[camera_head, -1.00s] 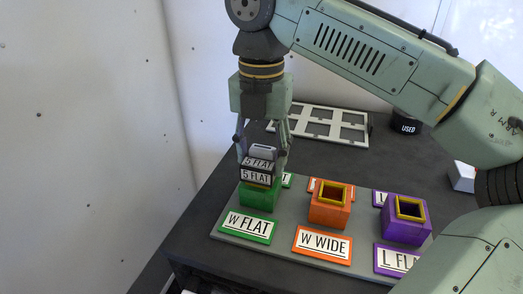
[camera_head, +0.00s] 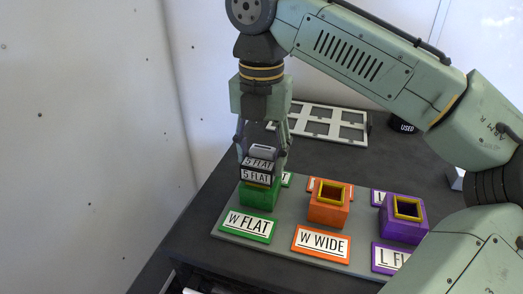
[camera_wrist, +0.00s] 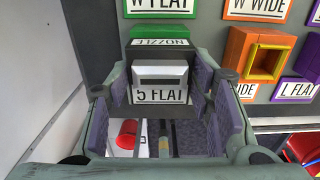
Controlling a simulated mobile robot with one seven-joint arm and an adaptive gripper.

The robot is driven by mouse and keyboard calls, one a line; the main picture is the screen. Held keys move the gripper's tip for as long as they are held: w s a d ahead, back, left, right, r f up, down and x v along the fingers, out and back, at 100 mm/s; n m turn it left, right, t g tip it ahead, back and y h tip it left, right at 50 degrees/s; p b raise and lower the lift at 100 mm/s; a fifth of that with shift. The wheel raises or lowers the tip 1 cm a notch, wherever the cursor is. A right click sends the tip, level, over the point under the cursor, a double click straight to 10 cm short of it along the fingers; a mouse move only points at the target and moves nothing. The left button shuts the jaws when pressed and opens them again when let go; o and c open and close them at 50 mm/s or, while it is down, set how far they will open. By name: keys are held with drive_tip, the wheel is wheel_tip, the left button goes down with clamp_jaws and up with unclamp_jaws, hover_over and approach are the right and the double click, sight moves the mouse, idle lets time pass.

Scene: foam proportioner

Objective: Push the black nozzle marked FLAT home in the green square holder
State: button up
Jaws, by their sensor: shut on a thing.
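The black nozzle (camera_head: 257,170) has white labels reading "5 FLAT" and a grey top. It stands upright over the green square holder (camera_head: 259,195), its lower end at the holder's mouth. How deep it sits I cannot tell. My gripper (camera_head: 262,158) points down with its fingers shut on the nozzle's sides. In the wrist view the nozzle (camera_wrist: 160,84) shows between the purple finger pads, and a strip of the green holder (camera_wrist: 160,32) shows beyond it.
An orange holder (camera_head: 328,214) and a purple holder (camera_head: 404,232), both with empty yellow-rimmed openings, stand to the right on the grey board (camera_head: 285,242). A white frame rack (camera_head: 320,111) and a black "USED" container (camera_head: 405,124) lie behind. My arm hides the table's right side.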

drive_tip(key=shift+f, duration=0.55)
drive_tip(key=o, duration=1.3)
drive_tip(key=shift+c, duration=0.2)
drive_tip(key=shift+o, duration=0.5)
drive_tip(key=shift+o, duration=1.2)
wheel_tip(320, 180, up, 4)
drive_tip(key=p, duration=0.4)
drive_tip(key=shift+r, duration=1.05)
